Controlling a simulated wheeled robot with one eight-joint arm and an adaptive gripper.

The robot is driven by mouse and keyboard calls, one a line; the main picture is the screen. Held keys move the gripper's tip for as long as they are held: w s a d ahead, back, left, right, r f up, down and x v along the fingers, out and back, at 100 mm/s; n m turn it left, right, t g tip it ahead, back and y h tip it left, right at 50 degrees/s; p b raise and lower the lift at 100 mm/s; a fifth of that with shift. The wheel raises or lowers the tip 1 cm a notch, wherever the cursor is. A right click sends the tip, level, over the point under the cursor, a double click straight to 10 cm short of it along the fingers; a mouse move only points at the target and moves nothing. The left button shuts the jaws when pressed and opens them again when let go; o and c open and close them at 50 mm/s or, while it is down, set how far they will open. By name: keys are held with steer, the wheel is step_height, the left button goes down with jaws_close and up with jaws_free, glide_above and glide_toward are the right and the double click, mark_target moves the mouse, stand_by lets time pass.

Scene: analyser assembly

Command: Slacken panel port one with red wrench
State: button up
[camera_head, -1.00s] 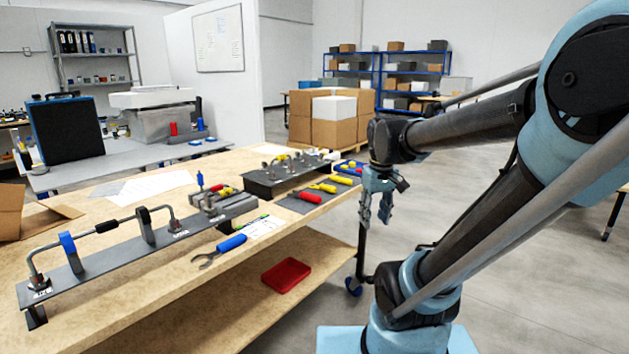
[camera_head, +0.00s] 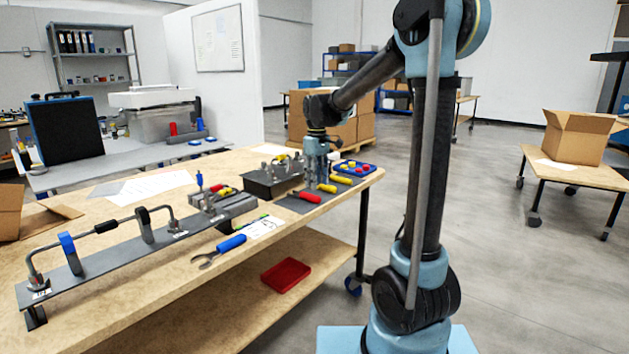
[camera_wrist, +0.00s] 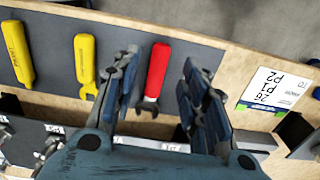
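The red wrench (camera_wrist: 155,76) lies on a dark mat, its red handle pointing away and its grey open jaw nearest me in the wrist view. It also shows in the head view (camera_head: 309,197). My gripper (camera_wrist: 158,88) is open, with one finger on each side of the wrench and nothing held. In the head view my gripper (camera_head: 318,178) points down over the tool mat. The panel (camera_head: 262,181) with metal fittings stands behind the mat; which port is number one cannot be told.
Two yellow tools (camera_wrist: 85,60) (camera_wrist: 17,50) lie left of the red wrench. A labelled card (camera_wrist: 270,88) lies to its right. A blue-handled wrench (camera_head: 231,243) lies near the table's front edge. A blue tray (camera_head: 355,168) is at the far corner.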

steer(key=shift+w+a+f, duration=0.2)
steer(key=shift+w+a, duration=0.1)
steer(key=shift+a, duration=0.1)
steer(key=shift+f, duration=3.15)
jaws_close()
steer(key=shift+s+d+r, duration=0.15)
steer(key=shift+d+r, duration=0.05)
steer(key=shift+r, duration=0.8)
steer(key=shift+s+d+r, duration=0.2)
steer(key=shift+d+r, duration=0.05)
steer(key=shift+r, duration=0.8)
steer(key=shift+s+d+r, duration=0.15)
steer(key=shift+d+r, duration=0.05)
steer(key=shift+r, duration=0.8)
